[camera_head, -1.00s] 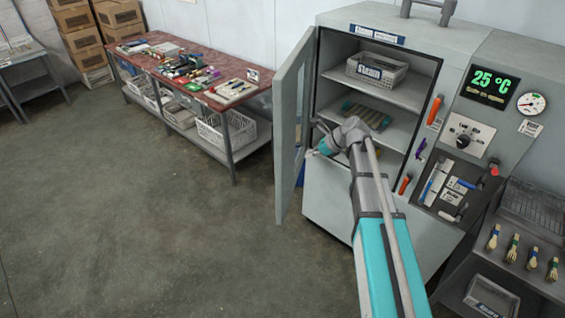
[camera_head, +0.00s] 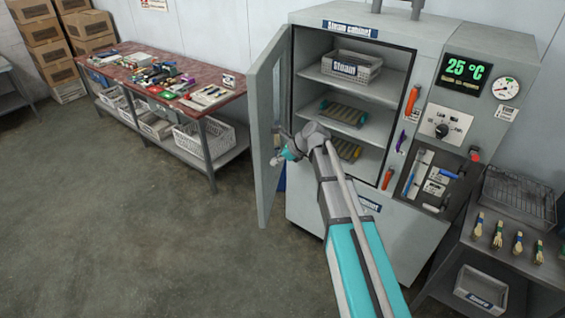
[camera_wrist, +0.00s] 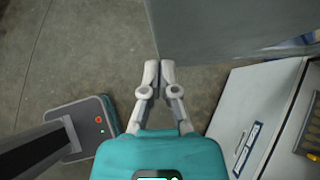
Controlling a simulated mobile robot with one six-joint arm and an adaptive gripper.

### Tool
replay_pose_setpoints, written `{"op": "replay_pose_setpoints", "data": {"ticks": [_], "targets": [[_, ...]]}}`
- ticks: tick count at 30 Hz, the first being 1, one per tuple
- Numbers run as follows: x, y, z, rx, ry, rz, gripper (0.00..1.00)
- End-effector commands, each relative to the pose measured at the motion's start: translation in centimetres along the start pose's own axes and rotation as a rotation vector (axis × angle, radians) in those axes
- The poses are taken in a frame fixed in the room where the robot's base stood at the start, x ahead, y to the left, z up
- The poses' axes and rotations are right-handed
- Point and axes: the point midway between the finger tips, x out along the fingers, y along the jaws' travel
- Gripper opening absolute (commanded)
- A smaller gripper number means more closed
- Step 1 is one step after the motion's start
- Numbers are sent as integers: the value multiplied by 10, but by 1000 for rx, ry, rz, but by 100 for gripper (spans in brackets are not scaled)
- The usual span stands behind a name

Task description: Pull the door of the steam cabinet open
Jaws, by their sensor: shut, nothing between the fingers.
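The steam cabinet (camera_head: 420,50) is a grey box with several shelves inside. Its door (camera_head: 265,95) is hinged on the left and stands wide open, swung out toward the left. In the wrist view the door's grey panel (camera_wrist: 225,28) fills the top right. My gripper (camera_head: 279,160) is at the door's inner side in the head view, partly hidden by my wrist. In the wrist view my gripper (camera_wrist: 159,66) is shut and empty, its fingertips close to the door's edge. I cannot tell whether they touch it. The door handle is not clearly visible.
A grey bin (camera_head: 352,72) stands on the cabinet's top shelf, with slatted racks (camera_head: 343,112) below. A red-topped workbench (camera_head: 165,85) with tools is at the left. A side table (camera_head: 500,240) stands at the right. The floor (camera_head: 130,230) in front is clear.

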Motion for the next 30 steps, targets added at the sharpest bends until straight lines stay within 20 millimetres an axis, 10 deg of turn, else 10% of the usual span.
{"op": "replay_pose_setpoints", "data": {"ticks": [15, 30], "targets": [[49, -1, 21, 0, 0, 1, 0], [56, 0, 28, 1, 0, -1, 0]]}}
